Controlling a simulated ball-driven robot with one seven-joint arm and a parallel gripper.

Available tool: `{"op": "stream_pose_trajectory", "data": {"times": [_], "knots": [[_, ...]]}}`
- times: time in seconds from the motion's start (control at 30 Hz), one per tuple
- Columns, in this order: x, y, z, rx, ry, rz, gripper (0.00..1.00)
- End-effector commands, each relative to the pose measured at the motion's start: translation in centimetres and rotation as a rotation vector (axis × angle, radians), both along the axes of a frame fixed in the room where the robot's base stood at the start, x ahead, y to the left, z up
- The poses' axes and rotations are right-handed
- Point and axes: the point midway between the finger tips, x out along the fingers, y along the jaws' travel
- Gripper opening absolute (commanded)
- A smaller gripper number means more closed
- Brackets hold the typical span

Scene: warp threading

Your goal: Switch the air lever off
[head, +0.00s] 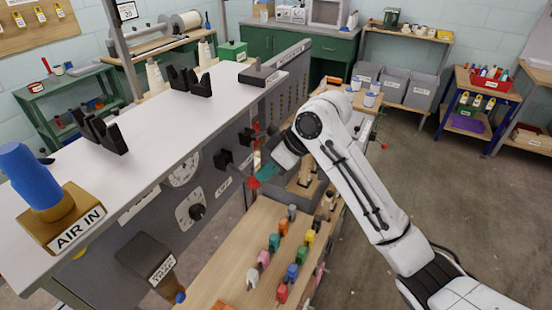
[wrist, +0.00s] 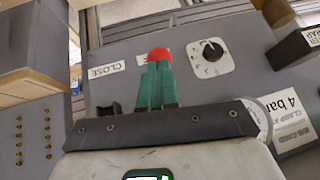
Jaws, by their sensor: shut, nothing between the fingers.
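A round red knob (wrist: 159,55) shows in the wrist view just past my fingertips, in front of the grey panel; it looks like the lever's end. Its shaft is hidden behind my fingers. A label reading "CLOSE" (wrist: 107,71) is beside it. My gripper (wrist: 156,68) has green fingers pressed together with nothing between them. I cannot tell whether the tips touch the knob.
A dial with a black pointer (wrist: 210,52) and a partly hidden gauge beside a "4 bar" label (wrist: 288,103) are near. Below my gripper, a wooden shelf (head: 225,262) holds several coloured pegs. An "AIR IN" block with a blue top (head: 28,178) stands on the panel's near end.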

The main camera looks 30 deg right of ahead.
Motion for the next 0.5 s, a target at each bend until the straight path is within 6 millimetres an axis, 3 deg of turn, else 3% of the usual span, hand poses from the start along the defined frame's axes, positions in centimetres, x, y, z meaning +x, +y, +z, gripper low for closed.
{"op": "stream_pose_trajectory", "data": {"times": [0.5], "knots": [[0.24,0.43,-1.03,0.009,-0.011,0.001,0.0]]}}
